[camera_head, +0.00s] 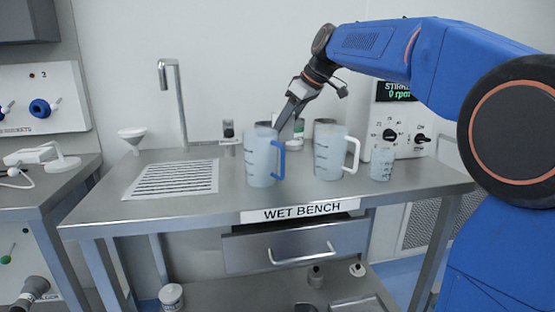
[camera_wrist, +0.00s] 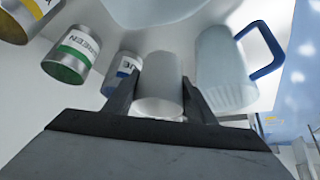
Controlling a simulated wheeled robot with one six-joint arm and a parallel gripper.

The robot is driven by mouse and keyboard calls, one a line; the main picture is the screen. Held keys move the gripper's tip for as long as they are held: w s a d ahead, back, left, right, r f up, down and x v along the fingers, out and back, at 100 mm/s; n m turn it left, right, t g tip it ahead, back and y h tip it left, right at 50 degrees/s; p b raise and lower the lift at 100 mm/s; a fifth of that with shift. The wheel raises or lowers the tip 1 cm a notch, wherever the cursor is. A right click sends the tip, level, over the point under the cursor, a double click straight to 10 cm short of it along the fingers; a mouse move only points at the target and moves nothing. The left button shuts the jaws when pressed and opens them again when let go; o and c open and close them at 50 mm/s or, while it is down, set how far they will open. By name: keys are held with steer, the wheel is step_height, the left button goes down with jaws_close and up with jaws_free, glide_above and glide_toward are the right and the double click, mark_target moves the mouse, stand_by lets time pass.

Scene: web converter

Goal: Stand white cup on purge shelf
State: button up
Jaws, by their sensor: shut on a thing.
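My gripper (camera_wrist: 160,95) is shut on the white cup (camera_wrist: 160,85), a small plain white cylinder between the two fingers in the wrist view. In the head view my gripper (camera_head: 285,121) reaches down behind the jug with the blue handle (camera_head: 261,158), at the back of the wet bench. The cup is hidden there, so I cannot tell whether it touches the bench. In the wrist view that jug (camera_wrist: 224,70) stands close to the right of the cup. I cannot identify the purge shelf in either view.
A jug with a white handle (camera_head: 329,155) and a small clear beaker (camera_head: 382,163) stand at the right of the bench (camera_head: 215,207). In the wrist view, cans with green (camera_wrist: 75,52), blue (camera_wrist: 122,70) and yellow labels stand left of the cup. A tap (camera_head: 170,75) rises at left.

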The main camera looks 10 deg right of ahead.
steer(key=f, duration=0.5)
steer(key=shift+a+f, duration=0.1)
steer(key=shift+a, duration=0.1)
steer(key=shift+f, duration=2)
steer(key=shift+f, duration=0.15)
steer(key=o, duration=1)
